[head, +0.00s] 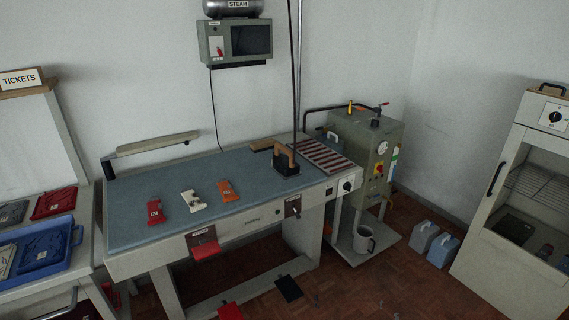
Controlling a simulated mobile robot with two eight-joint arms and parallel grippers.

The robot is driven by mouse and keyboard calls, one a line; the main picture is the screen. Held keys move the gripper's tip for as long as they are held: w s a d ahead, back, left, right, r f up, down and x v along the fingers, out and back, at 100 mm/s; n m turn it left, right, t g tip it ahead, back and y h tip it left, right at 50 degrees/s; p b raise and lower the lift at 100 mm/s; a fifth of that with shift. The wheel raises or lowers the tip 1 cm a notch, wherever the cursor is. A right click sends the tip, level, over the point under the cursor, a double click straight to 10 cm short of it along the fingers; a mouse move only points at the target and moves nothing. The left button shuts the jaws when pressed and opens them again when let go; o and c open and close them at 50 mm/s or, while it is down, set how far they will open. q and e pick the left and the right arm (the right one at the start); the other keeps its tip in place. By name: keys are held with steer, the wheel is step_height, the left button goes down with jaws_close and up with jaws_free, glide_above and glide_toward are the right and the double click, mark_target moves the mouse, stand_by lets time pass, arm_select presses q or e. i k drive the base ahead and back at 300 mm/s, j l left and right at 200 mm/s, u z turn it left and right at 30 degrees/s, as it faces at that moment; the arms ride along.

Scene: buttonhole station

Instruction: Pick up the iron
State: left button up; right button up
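The iron (286,163) stands on the right part of the blue-grey worktable top (130,220), just left of a red-and-white striped rest (325,158). It has a dark body and a brown, arched handle on top. A dark hose or cord hangs down toward it from above. Neither of my grippers shows in the head view.
Red (155,211), white (193,201) and orange (227,190) pieces lie on the table. A sleeve board (158,144) is at its back left. A steam generator (365,150) stands at right, beside a cabinet (520,200). The table's middle is mostly clear.

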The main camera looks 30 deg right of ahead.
mark_target(282, 165)
steer(key=i+l, duration=0.35)
steer(key=l, duration=0.2)
steer(key=i+l, duration=0.4)
steer(key=l, duration=0.15)
steer(key=i+l, duration=0.35)
steer(key=l, duration=0.2)
steer(key=i+l, duration=0.35)
steer(key=l, duration=0.2)
steer(key=l+z, duration=0.05)
